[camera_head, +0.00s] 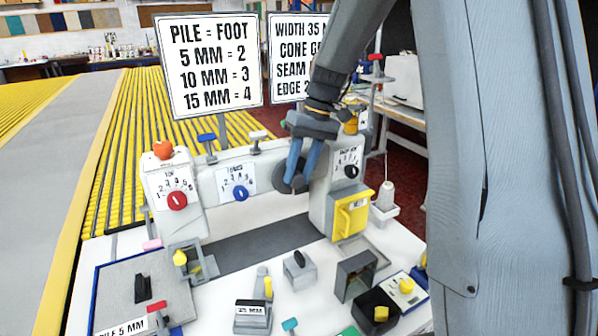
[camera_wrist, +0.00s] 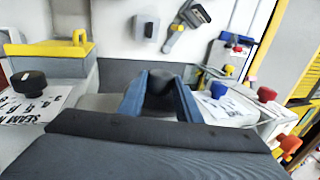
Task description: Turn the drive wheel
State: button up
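The drive wheel (camera_head: 281,184) is a dark round disc on the front of the white sewing machine, right of the blue dial. My gripper (camera_head: 295,182) reaches down to it from above, and its two blue fingers hide part of the wheel. In the wrist view, the fingers of my gripper (camera_wrist: 162,78) stand apart, with a dark rounded part of the drive wheel (camera_wrist: 160,84) between them. I cannot tell whether the fingers press on it.
A red dial (camera_head: 177,200), a blue dial (camera_head: 240,193) and a black dial (camera_head: 351,171) sit on the machine. A yellow cover (camera_head: 351,215) is right of the wheel. Signs (camera_head: 208,65) stand behind. Several levers and small boxes crowd the white table in front.

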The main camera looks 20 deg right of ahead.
jog(key=shift+a+r+h+p, duration=0.1)
jog(key=shift+a+h+p, duration=0.2)
jog(key=shift+h, duration=0.45)
jog(key=shift+a+r+h+p, duration=0.1)
jog(key=shift+h+p, duration=0.3)
jog(key=shift+h, duration=0.35)
jog(key=shift+a+f+t+h, duration=0.15)
jog(key=shift+t+h, duration=0.15)
jog(key=shift+h, duration=0.5)
jog(key=shift+a+r+t+h, duration=0.1)
jog(key=shift+t+h, duration=0.2)
jog(key=shift+h, duration=0.5)
jog(key=o, duration=1)
jog(key=shift+s, duration=0.1)
jog(key=shift+o, duration=0.2)
jog(key=b+v, duration=0.2)
jog(key=v, duration=0.5)
jog(key=shift+a+r, duration=0.15)
jog(key=shift+r, duration=0.2)
